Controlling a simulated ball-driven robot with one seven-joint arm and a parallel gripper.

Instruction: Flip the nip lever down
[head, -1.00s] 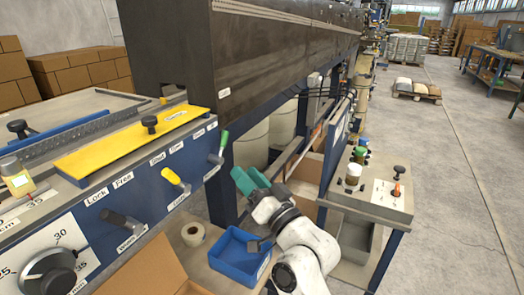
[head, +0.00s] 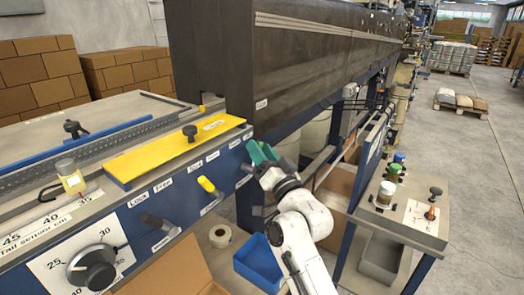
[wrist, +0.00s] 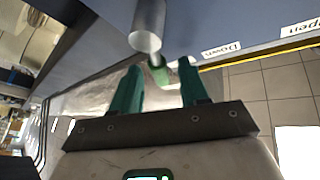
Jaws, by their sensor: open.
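My gripper (head: 262,153), with teal fingers, is open at the right end of the blue machine front. In the wrist view, the open fingers (wrist: 160,72) stand on either side of a small green-ended lever (wrist: 157,74), which looks like the nip lever. I cannot tell whether the fingers touch it. A grey metal cylinder (wrist: 148,28) shows just above it. A label "Down" (wrist: 221,49) is on the blue panel to the right. In the head view, my gripper hides the green lever, so its tilt is unclear there.
A yellow-handled lever (head: 207,186) and a black-handled lever (head: 158,222) are on the panel to the left. A blue bin (head: 258,262) and a tape roll (head: 220,236) lie below. The dark machine beam (head: 300,60) runs above my gripper.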

